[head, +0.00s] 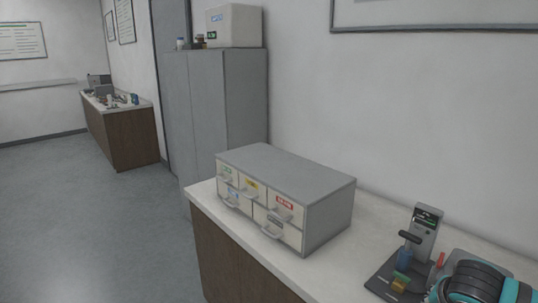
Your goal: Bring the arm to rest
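The mounting press (424,235) stands on the white counter (365,238) at the lower right. It has a grey upright column with a dark lever handle (409,237) and a dark base plate (377,284). A black and teal link of my arm shows at the bottom right corner, in front of the press's right side. No gripper fingers are in view, so neither gripper's state shows.
A grey drawer cabinet (328,212) with cream drawers stands on the counter left of the press. Its drawers appear shut. A tall grey locker (205,115) with a white box (233,25) on top stands behind. The floor at left is clear.

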